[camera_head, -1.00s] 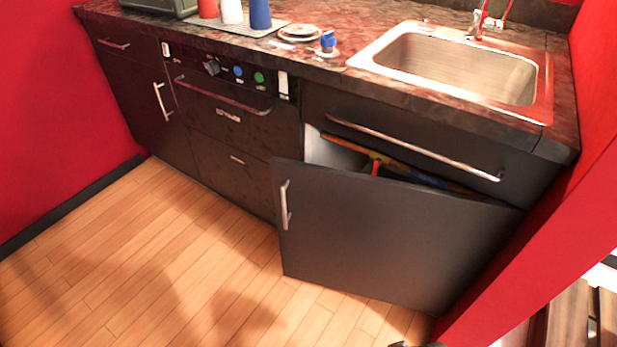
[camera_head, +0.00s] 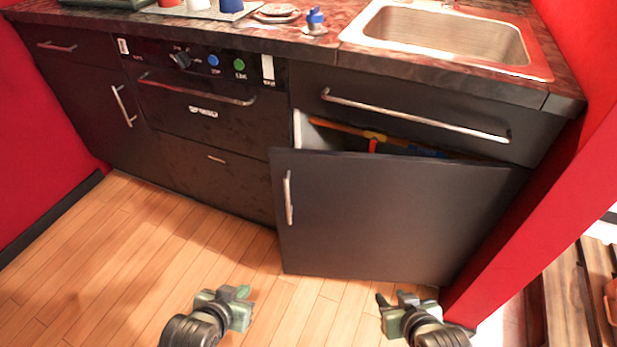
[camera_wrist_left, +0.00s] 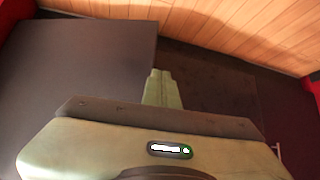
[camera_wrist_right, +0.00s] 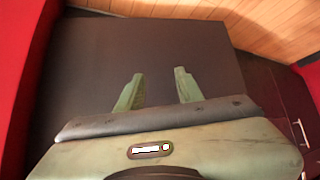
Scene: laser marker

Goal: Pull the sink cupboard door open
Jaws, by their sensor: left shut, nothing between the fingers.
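The sink cupboard door (camera_head: 385,220) is a dark panel below the sink, swung partly open, with a gap along its top and left edges. Its vertical metal handle (camera_head: 289,198) is on its left side. My left gripper (camera_head: 243,292) is shut and empty, low in front of the cupboards, left of the handle and apart from it. My right gripper (camera_head: 395,299) is open and empty, in front of the door's lower right part. The door also shows behind the fingers in the right wrist view (camera_wrist_right: 90,62) and at the left in the left wrist view (camera_wrist_left: 70,65).
Orange and red items (camera_head: 372,137) show inside the cupboard. A drawer front with a long bar handle (camera_head: 415,116) is above the door. A red wall (camera_head: 570,170) stands close on the right. The wooden floor (camera_head: 120,270) is clear at left.

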